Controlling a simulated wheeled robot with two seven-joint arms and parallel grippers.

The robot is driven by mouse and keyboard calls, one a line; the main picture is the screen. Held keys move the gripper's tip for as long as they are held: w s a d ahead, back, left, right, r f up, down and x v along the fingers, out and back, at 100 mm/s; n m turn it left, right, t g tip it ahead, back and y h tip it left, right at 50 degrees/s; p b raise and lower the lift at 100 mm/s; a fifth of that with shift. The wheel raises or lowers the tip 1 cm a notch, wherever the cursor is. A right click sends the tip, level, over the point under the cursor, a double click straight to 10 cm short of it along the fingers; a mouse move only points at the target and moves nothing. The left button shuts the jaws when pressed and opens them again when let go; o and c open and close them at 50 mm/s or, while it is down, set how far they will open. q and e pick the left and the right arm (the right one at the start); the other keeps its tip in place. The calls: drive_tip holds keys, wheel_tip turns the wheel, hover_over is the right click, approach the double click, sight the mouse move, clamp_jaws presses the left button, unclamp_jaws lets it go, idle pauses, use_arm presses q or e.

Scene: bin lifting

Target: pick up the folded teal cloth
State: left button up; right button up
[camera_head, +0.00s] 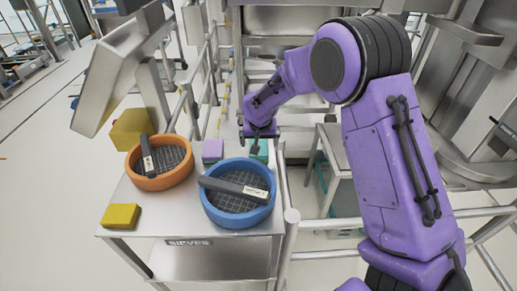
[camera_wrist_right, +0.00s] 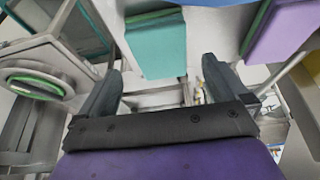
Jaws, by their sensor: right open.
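The folded teal cloth (camera_head: 262,155) lies near the back right corner of the sieve table, partly hidden under my right gripper in the head view. In the right wrist view the teal cloth (camera_wrist_right: 156,48) fills the upper middle, just beyond the fingertips. My right gripper (camera_head: 256,147) is over the cloth. Its two fingers (camera_wrist_right: 162,70) are spread apart with nothing held between them. Whether the fingers touch the cloth cannot be told. My left gripper is not in view.
A folded purple cloth (camera_head: 213,150) lies left of the teal one. A blue sieve (camera_head: 238,221) and an orange sieve (camera_head: 160,183), each with a dark-handled tool, stand nearer. Yellow cloths (camera_head: 121,216) lie at left. A metal rail (camera_head: 283,180) runs along the table's right side.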

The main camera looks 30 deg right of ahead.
drive_tip(key=x, duration=0.3)
drive_tip(key=shift+w+f, duration=0.15)
drive_tip(key=shift+w, duration=0.1)
drive_tip(key=shift+d+f, duration=0.1)
drive_tip(key=shift+f, duration=0.1)
drive_tip(key=shift+s+r, duration=0.1)
drive_tip(key=shift+r, duration=0.05)
drive_tip(key=shift+f+p, duration=0.3)
drive_tip(key=c, duration=1.1)
